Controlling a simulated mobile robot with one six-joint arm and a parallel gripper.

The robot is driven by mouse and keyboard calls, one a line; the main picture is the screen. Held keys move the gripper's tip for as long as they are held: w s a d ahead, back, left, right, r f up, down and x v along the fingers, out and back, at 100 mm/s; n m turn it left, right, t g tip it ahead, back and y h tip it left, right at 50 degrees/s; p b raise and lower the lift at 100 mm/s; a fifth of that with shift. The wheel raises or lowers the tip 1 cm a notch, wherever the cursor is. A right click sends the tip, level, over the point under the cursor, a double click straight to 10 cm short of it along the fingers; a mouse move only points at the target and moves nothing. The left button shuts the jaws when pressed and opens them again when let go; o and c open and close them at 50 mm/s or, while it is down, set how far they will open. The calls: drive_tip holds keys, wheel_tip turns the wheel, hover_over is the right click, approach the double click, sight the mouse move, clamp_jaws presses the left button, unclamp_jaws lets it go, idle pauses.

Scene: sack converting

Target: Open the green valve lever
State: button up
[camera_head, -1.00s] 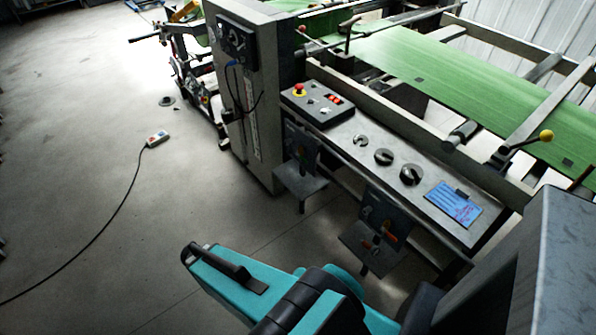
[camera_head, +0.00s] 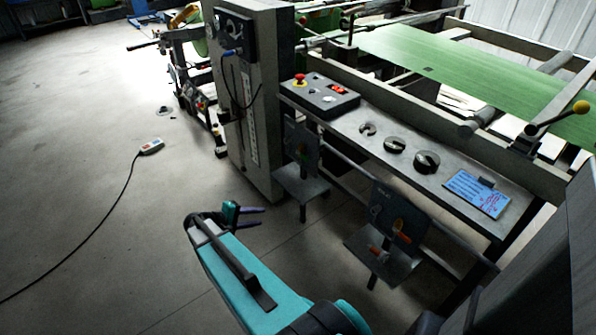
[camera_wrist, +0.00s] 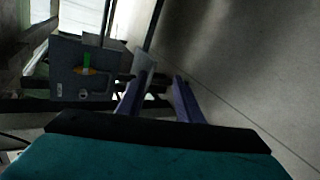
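The green valve lever (camera_wrist: 87,63) shows in the wrist view as a short green bar. It points up in that picture, above an orange-yellow part on a grey panel (camera_wrist: 66,82) at the left. In the head view a similar panel (camera_head: 299,140) stands on the machine's front beside the cabinet; its lever is too small to read clearly. My gripper (camera_head: 263,216) is open, its two purple fingers apart and nothing between them. It is in front of and left of that panel, not touching it. The fingers also show in the wrist view (camera_wrist: 160,82), right of the lever.
A second panel (camera_head: 398,222) with orange-red handles and a shelf stands to the right. A sloping console (camera_head: 370,150) with knobs and a red button is above. A tall grey cabinet (camera_head: 255,130) stands left. A cable with a pendant (camera_head: 151,146) lies on otherwise open floor.

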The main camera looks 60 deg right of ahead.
sight(303, 158)
drive_tip(key=w+d+r+m+h+b, duration=0.1)
drive_tip(key=w+d+r+h+b, duration=0.1)
drive_tip(key=d+b, duration=0.3)
drive_tip(key=w+d+r+m+g+h+b, duration=0.1)
drive_tip(key=d+r+h+b, duration=0.3)
drive_tip(key=d, duration=0.7)
drive_tip(key=shift+w+r+b, duration=0.45)
drive_tip(key=shift+r+b, duration=0.35)
drive_tip(key=shift+b, duration=0.15)
drive_tip(key=b+x, duration=0.1)
drive_tip(key=x, duration=1.2)
drive_tip(key=shift+s+d+b, duration=0.3)
drive_tip(key=shift+b, duration=0.1)
clamp_jaws()
